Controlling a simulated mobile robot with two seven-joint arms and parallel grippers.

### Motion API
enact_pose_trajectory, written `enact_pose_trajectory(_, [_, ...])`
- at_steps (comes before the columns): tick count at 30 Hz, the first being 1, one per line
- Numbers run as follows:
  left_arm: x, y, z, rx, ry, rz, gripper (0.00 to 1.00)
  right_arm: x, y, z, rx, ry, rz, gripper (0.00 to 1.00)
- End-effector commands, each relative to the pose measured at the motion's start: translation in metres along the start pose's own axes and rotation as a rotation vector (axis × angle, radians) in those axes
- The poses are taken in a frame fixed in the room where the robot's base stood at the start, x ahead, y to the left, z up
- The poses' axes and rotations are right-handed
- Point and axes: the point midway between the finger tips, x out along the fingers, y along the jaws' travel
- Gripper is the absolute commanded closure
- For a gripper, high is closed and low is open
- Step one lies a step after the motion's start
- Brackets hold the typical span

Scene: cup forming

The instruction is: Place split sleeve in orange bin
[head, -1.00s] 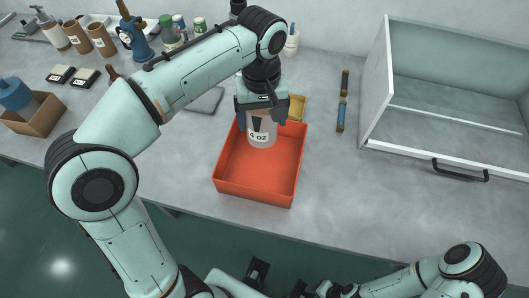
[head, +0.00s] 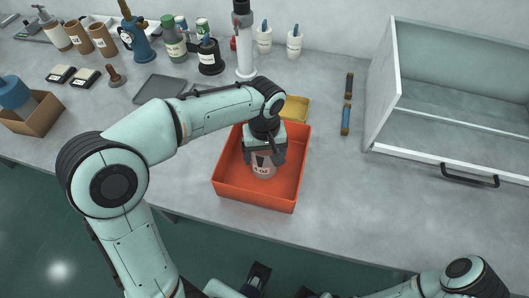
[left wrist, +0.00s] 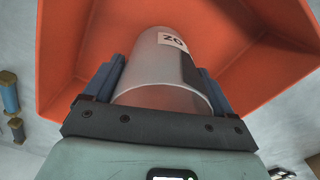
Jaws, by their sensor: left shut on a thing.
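I cannot tell whether the sleeve touches the bin floor.
A yellow tray (head: 295,109) lies just behind the bin. Blue and dark tools (head: 346,120) lie to its right, near an open white cabinet (head: 440,155). Bottles and a dark tray (head: 160,89) stand at the back left. The counter right of the bin is clear.

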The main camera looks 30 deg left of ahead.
Motion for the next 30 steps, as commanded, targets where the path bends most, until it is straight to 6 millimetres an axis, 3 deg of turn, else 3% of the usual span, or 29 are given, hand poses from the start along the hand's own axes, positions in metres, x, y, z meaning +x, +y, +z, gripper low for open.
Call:
enact_pose_trajectory(8, [0.004, 0.0, 0.0, 0.0, 0.0, 0.0, 0.45, 0.003, 0.001, 0.0, 0.0, 0.0, 0.0, 0.47])
enact_pose_trajectory(9, [0.003, 0.0, 0.0, 0.001, 0.001, 0.0, 0.06, 0.002, 0.001, 0.0, 0.0, 0.0, 0.0, 0.47])
enact_pose_trajectory(10, [0.003, 0.0, 0.0, 0.001, 0.001, 0.0, 0.0, 0.002, 0.001, 0.0, 0.0, 0.0, 0.0, 0.47])
enact_pose_trajectory(20, [-0.004, 0.0, 0.0, 0.001, 0.002, 0.001, 0.0, -0.002, -0.001, 0.0, 0.0, 0.001, 0.0, 0.47])
enact_pose_trajectory(30, [-0.071, 0.001, -0.001, 0.001, 0.005, 0.004, 0.0, -0.014, -0.005, -0.001, -0.002, 0.004, -0.002, 0.47])
